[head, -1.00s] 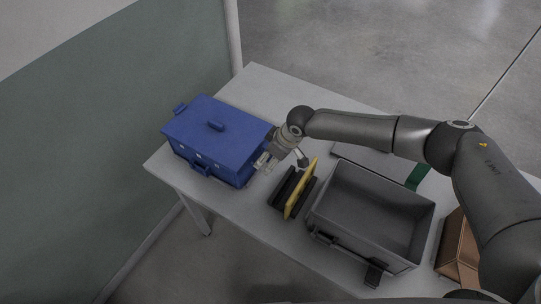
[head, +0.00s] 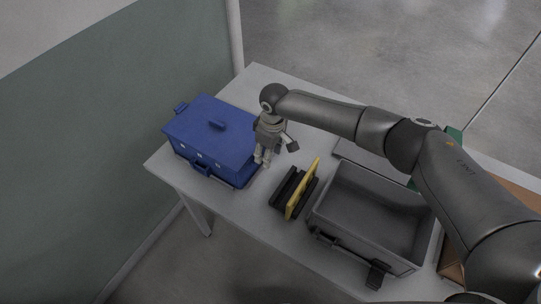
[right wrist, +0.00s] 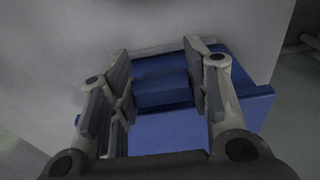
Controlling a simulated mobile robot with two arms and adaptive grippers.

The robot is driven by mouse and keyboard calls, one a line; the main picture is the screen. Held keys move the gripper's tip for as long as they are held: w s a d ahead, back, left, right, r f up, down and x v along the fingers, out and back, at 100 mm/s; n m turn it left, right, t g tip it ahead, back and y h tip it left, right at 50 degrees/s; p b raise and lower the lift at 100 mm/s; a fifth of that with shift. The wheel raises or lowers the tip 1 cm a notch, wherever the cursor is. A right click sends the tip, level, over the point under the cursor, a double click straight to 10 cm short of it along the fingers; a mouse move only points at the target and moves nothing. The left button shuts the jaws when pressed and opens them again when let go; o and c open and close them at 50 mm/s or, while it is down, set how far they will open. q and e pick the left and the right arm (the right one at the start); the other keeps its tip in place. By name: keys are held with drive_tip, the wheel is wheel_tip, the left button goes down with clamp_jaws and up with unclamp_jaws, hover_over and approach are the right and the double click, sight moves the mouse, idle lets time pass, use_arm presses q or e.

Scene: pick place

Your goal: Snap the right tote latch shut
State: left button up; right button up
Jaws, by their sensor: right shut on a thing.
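The blue tote (head: 205,122) stands at the left end of the table with its lid lying on it and a small handle on top. My right gripper (head: 263,160) points down at the tote's right side. In the right wrist view, its fingers (right wrist: 160,78) stand on either side of a blue latch (right wrist: 165,92) on the tote and are shut on it. In the head view the gripper hides this latch, and I cannot tell whether it is fully snapped. My left gripper is out of view.
A black rack with a yellow panel (head: 302,188) stands just right of the tote. An open grey bin (head: 335,232) is further right, with a brown box (head: 452,262) past it. The table's front left corner (head: 160,168) is clear.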

drive_tip(key=shift+w+a+r+h, duration=0.1)
drive_tip(key=shift+a+r+h, duration=0.05)
drive_tip(key=shift+h, duration=0.15)
drive_tip(key=shift+c, duration=0.2)
drive_tip(key=o, duration=1.2)
wheel_tip(320, 180, up, 12)
drive_tip(key=shift+c, duration=0.4)
